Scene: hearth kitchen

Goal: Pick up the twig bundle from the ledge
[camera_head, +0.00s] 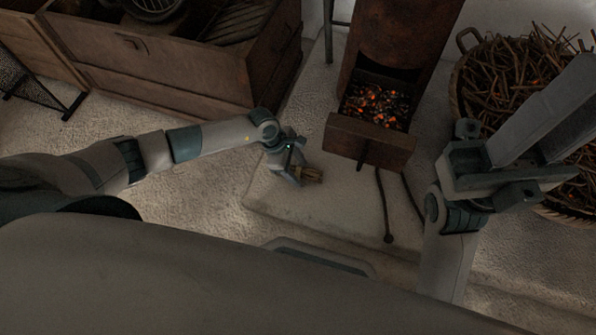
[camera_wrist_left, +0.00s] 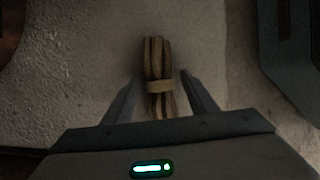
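The twig bundle (camera_head: 313,174) is a small brown bunch with a pale band around its middle. It lies on the pale stone ledge (camera_head: 345,215) in front of the firebox; it also shows in the left wrist view (camera_wrist_left: 152,58). My left gripper (camera_head: 300,172) is down at the bundle, and its fingers (camera_wrist_left: 160,80) stand one on each side of it. Narrow gaps show between the fingers and the twigs, so it looks open.
A firebox with glowing embers (camera_head: 378,104) and a front drawer (camera_head: 368,142) stands just behind the ledge. A wicker basket of twigs (camera_head: 500,75) is at the right, partly behind my right arm. A wooden cabinet (camera_head: 180,80) is at the back left. Thin dark rods (camera_head: 386,210) lie on the ledge.

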